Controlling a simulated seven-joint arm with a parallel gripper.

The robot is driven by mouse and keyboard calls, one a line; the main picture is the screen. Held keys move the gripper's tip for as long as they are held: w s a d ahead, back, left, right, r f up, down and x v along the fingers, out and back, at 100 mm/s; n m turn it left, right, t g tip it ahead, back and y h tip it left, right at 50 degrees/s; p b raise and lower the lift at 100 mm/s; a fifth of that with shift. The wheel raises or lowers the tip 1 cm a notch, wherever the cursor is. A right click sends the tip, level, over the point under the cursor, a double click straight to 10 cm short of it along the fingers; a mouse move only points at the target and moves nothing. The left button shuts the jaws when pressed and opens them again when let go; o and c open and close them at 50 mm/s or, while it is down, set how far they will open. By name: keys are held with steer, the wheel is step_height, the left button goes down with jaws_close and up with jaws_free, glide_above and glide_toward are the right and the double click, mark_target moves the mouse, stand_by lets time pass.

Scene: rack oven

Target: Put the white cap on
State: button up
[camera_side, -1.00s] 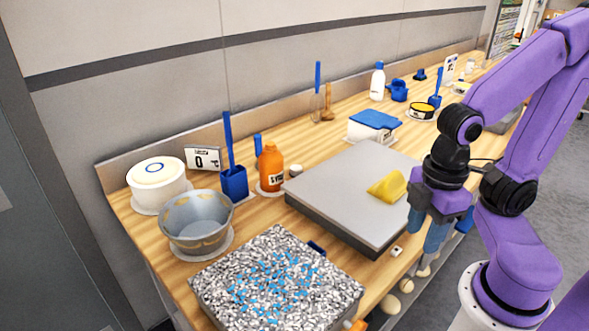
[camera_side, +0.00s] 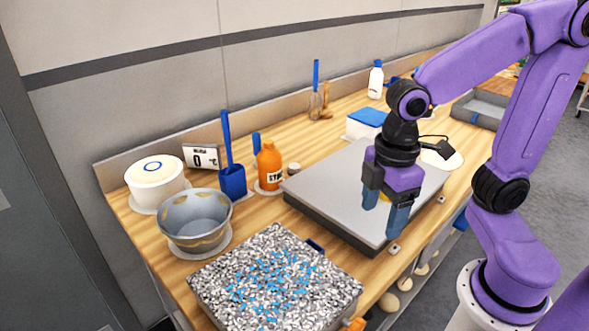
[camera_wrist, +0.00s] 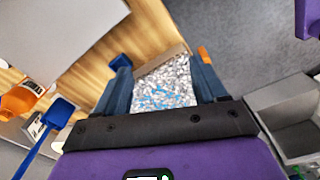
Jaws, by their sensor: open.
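A small white cap (camera_side: 293,168) lies on the wooden counter, just right of an orange bottle (camera_side: 270,168). The bottle stands upright on a pale round mat, and its orange neck shows no white cap on it. The bottle also shows at the left edge of the wrist view (camera_wrist: 24,97); I cannot make out the cap there. My gripper (camera_side: 385,208) is open and empty, pointing down above the front right part of the grey slab, well right of the cap. Its blue fingers also show in the wrist view (camera_wrist: 159,64).
The grey slab (camera_side: 330,185) lies between my gripper and the cap. A blue holder (camera_side: 233,181) with a tall handle, a metal bowl (camera_side: 196,215) and a white round tub (camera_side: 155,182) stand left of the bottle. A speckled block (camera_side: 275,280) is in front. A blue-lidded box (camera_side: 366,120) is behind.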

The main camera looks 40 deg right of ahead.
steer(key=w+a+r+n, duration=0.1)
steer(key=w+a+r, duration=0.15)
steer(key=w, duration=1.15)
steer(key=n, duration=0.4)
glide_above(294, 166)
step_height(294, 166, down, 15)
steer(key=shift+a, duration=0.1)
steer(key=shift+f, duration=2.7)
steer(key=c, duration=1.1)
